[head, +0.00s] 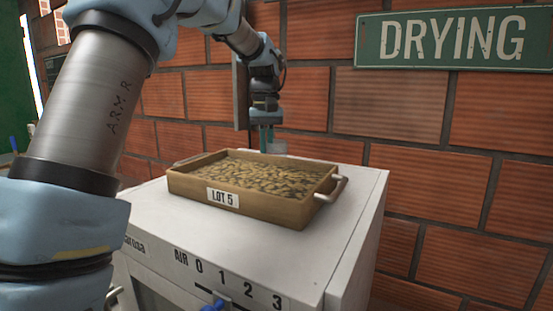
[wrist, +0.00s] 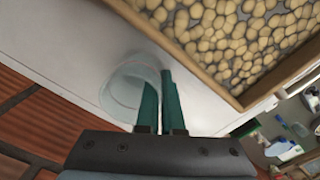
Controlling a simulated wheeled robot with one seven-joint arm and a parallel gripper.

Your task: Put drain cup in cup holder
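The drain cup (wrist: 115,92) is a clear, pale cup beside the tray at the back of the white cabinet top. In the head view the cup (head: 279,148) shows small, just right of my fingertips. My gripper (wrist: 160,84) points down with its two teal fingers close together. One finger shows through the cup's clear wall and the other is outside it, so the wall lies between them. It looks shut on the wall. My gripper (head: 266,140) is behind the tray in the head view. I see no cup holder.
A wooden tray (head: 243,208) labelled LOT 5, full of beans, sits on the white cabinet (head: 350,200). Its metal handle (head: 334,190) sticks out right. A brick wall (head: 410,110) with a DRYING sign (head: 450,38) stands close behind. The cabinet top's front is clear.

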